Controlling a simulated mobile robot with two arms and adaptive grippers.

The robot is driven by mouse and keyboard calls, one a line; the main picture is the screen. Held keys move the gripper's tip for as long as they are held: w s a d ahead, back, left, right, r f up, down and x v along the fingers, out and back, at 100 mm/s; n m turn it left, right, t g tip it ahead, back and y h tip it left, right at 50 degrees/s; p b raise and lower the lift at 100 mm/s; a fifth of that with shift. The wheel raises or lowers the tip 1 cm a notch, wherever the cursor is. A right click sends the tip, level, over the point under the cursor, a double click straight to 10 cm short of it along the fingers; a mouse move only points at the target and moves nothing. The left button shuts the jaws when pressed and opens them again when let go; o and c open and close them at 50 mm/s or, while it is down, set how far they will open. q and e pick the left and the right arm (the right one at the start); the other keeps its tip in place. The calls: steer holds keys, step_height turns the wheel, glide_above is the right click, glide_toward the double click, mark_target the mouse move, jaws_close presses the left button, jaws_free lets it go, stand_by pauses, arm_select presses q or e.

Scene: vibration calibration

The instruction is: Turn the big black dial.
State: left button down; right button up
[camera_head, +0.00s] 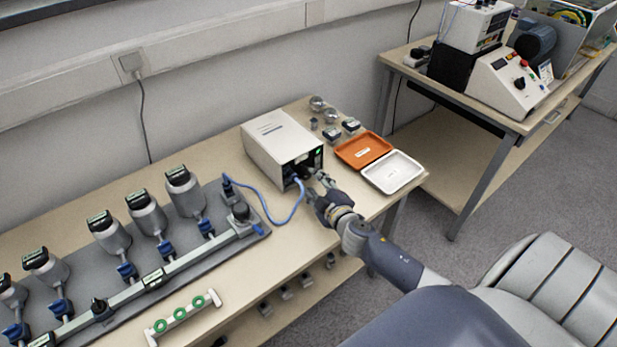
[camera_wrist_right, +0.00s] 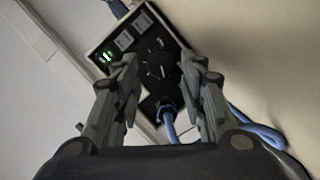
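The big black dial (camera_wrist_right: 158,64) is on the dark front panel of a white box (camera_head: 273,138). It shows between my right gripper's fingers in the right wrist view, with a white pointer mark and scale marks around it. My right gripper (camera_head: 314,186) is at the front of the box in the head view, and its fingers (camera_wrist_right: 160,85) are spread apart on either side of the dial in the wrist view. I cannot tell whether a finger touches the panel. In the head view the gripper hides most of the dial. My left gripper is not in view.
A blue cable (camera_head: 290,217) runs from the panel, below the dial, to a grey rack (camera_head: 255,232) of shakers. An orange tray (camera_head: 364,149) and a white tray (camera_head: 393,172) lie right of the box. Another table (camera_head: 470,105) with instruments stands at the back right.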

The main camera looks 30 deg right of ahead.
mark_target(307, 176)
steer(key=shift+x, duration=2)
steer(key=c, duration=0.8)
